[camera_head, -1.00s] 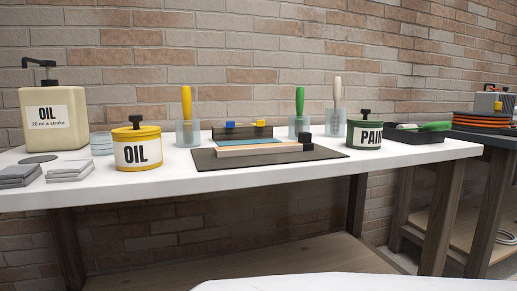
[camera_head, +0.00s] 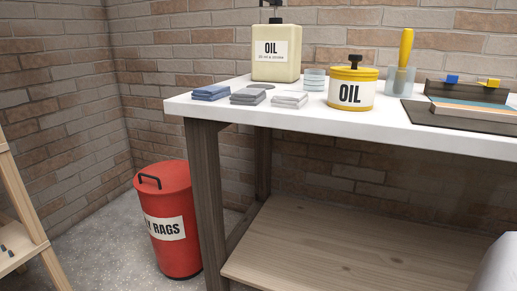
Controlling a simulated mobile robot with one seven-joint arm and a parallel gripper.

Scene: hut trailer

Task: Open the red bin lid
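The red bin (camera_head: 172,205) stands upright on the floor at the lower left, just left of the white table's front leg. It has a white label reading "RAGS", partly turned out of sight. Its red lid (camera_head: 170,174) is shut on top. A black handle (camera_head: 149,181) stands at the lid's left side. My gripper is not in view.
The white table (camera_head: 305,118) bears folded cloths (camera_head: 249,97), an oil jug (camera_head: 277,55) and a yellow oil tin (camera_head: 351,92). Its leg (camera_head: 207,205) and wooden lower shelf (camera_head: 330,253) are right of the bin. A wooden rack (camera_head: 22,220) stands at far left. Grey floor (camera_head: 110,235) lies open between.

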